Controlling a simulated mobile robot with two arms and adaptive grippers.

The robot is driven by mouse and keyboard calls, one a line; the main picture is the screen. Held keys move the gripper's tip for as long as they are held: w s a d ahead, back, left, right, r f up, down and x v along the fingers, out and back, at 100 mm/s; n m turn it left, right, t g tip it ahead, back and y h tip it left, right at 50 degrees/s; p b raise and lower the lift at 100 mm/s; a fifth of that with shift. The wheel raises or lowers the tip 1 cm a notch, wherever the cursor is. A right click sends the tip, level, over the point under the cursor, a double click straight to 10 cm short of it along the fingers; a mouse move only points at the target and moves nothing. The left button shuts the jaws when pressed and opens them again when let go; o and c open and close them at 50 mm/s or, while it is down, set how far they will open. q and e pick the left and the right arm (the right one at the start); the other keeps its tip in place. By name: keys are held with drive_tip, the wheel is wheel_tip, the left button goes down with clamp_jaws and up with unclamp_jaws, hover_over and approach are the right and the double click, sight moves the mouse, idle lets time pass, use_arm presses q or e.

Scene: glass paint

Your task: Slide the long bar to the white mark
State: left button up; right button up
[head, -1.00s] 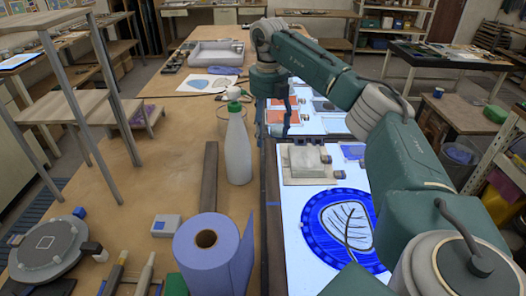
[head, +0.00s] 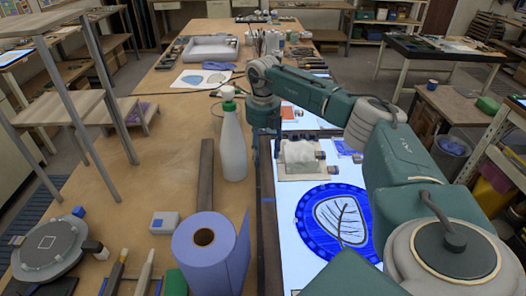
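A long dark bar (head: 206,180) lies lengthwise on the wooden table, left of the white spray bottle. A second long dark strip (head: 270,245) with a small blue patch runs along the left edge of the lit panel (head: 290,222). I cannot tell which of the two is the task's bar. I cannot make out a separate white mark. My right gripper (head: 277,148) points down over the panel's left edge, near the far end of the second strip. Its fingers are small and dark, so their opening and any contact are unclear. My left gripper is out of view.
The spray bottle (head: 231,145) and a blue paper roll (head: 205,250) stand left of the panel. A round blue glass piece with a leaf design (head: 310,215) lies on the panel. A pad with a crumpled white cloth (head: 300,155) lies beyond it.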

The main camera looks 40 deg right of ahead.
clamp_jaws()
drive_tip(key=shift+s+d, duration=1.3)
drive_tip(key=shift+d, duration=0.25)
drive_tip(key=shift+o, duration=1.8)
unclamp_jaws()
drive_tip(key=shift+w+a, duration=0.1)
drive_tip(key=shift+o, duration=1)
drive_tip(key=shift+w+a, duration=0.15)
drive_tip(key=shift+a, duration=0.05)
drive_tip(key=shift+d+r, duration=0.15)
drive_tip(key=shift+r, duration=0.15)
wheel_tip(320, 180, up, 12)
drive_tip(key=shift+f, duration=0.2)
